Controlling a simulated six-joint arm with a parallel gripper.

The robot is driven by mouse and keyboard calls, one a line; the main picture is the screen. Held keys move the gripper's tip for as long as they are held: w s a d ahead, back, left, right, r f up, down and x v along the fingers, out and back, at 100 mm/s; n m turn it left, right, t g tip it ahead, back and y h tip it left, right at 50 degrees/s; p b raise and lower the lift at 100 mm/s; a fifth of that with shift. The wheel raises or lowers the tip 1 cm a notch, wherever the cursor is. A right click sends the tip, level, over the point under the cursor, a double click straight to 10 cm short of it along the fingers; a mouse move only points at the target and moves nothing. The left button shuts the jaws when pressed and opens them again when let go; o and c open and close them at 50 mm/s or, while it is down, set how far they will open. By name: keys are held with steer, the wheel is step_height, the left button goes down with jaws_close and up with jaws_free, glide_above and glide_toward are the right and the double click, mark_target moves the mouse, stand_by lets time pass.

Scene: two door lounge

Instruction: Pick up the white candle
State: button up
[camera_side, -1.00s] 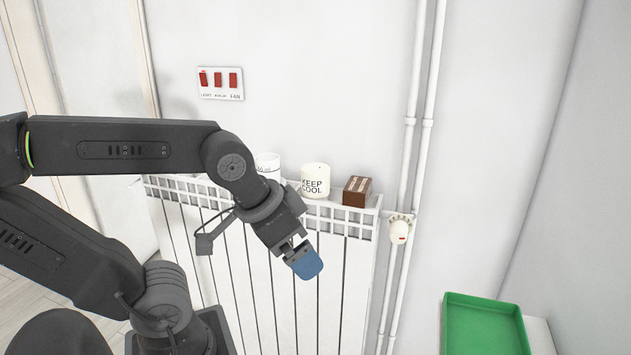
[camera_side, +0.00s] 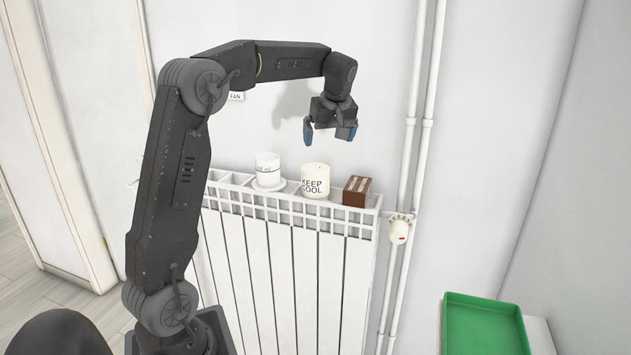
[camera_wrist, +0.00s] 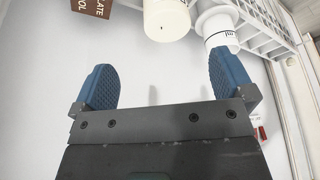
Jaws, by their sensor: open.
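The white candle (camera_side: 315,182), a cylinder with "KEEP COOL" in black letters, stands upright on top of the white radiator. It lies between a white cup and a brown box. My gripper (camera_side: 328,132) is above the candle, its two blue fingers spread and empty, with a gap between them and the candle top. In the wrist view my open gripper (camera_wrist: 166,78) spans the middle; the candle (camera_wrist: 166,18) shows at the top edge, roughly centred between the fingers and partly cut off by the frame.
The white cup (camera_side: 268,165) on a saucer is close left of the candle; the brown box (camera_side: 356,191) is close right. The radiator (camera_side: 290,268) has a slotted top. Wall pipes (camera_side: 418,150) and a valve (camera_side: 400,231) stand right. A green tray (camera_side: 485,325) is lower right.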

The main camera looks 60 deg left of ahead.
mark_target(316, 168)
steer(key=shift+n+g, duration=0.3)
steer(key=shift+n, duration=0.5)
steer(key=a, duration=0.1)
steer(key=a+f, duration=0.1)
steer(key=a, duration=0.1)
steer(key=shift+w+a+f, duration=0.3)
steer(key=shift+a+f, duration=0.05)
steer(key=shift+a, duration=0.05)
steer(key=x, duration=0.7)
steer(key=shift+s+x, duration=0.15)
steer(key=shift+x, duration=1.35)
steer(key=shift+s+x, duration=0.1)
steer(key=shift+x, duration=1.4)
steer(key=shift+d, duration=0.2)
steer(key=c, duration=1)
